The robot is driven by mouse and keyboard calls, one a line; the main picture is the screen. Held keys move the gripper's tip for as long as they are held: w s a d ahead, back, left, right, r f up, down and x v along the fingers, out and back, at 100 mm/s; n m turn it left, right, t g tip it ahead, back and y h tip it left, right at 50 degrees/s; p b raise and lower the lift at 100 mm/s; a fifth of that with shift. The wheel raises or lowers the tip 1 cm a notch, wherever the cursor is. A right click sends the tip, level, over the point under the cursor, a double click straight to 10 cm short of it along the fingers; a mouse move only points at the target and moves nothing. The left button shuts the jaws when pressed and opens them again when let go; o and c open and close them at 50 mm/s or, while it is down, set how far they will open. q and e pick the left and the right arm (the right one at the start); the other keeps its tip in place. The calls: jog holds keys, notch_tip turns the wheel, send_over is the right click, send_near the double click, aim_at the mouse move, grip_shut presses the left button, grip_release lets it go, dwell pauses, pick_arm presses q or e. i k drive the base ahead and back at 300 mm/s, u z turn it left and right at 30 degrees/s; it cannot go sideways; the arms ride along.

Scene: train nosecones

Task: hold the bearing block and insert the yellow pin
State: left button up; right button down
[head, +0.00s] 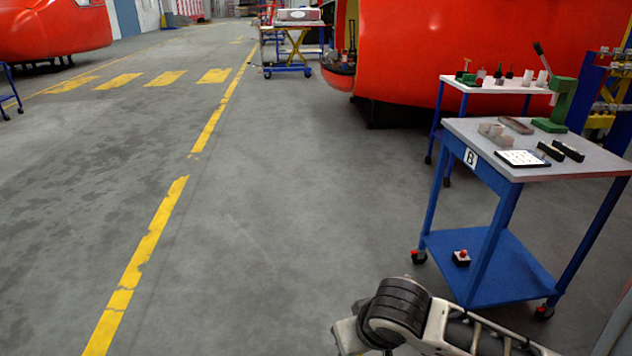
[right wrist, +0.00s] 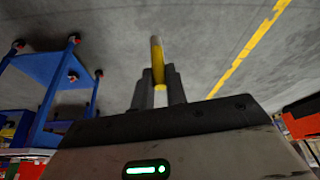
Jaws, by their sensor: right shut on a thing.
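The yellow pin (right wrist: 157,54) shows in the right wrist view. It stands out beyond the two dark fingers of my right gripper (right wrist: 159,88), which is shut on it. Its lower part is bright yellow and its upper part is duller. The floor lies behind it. In the head view my right arm comes in at the bottom right, and the pin is not visible there. My left gripper is in neither view. I cannot pick out the bearing block for certain; small greyish blocks (head: 497,135) sit on the table marked B.
The blue wheeled table B (head: 590,163) stands at the right, with a green lever press (head: 560,105), a white sheet (head: 522,158) and black items on top. A second table (head: 487,83) stands behind. Floor left is clear.

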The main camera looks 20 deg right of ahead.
aim_at(495, 140)
jog(key=z, duration=0.55)
jog(key=i, duration=1.9)
jog(key=z, duration=1.1)
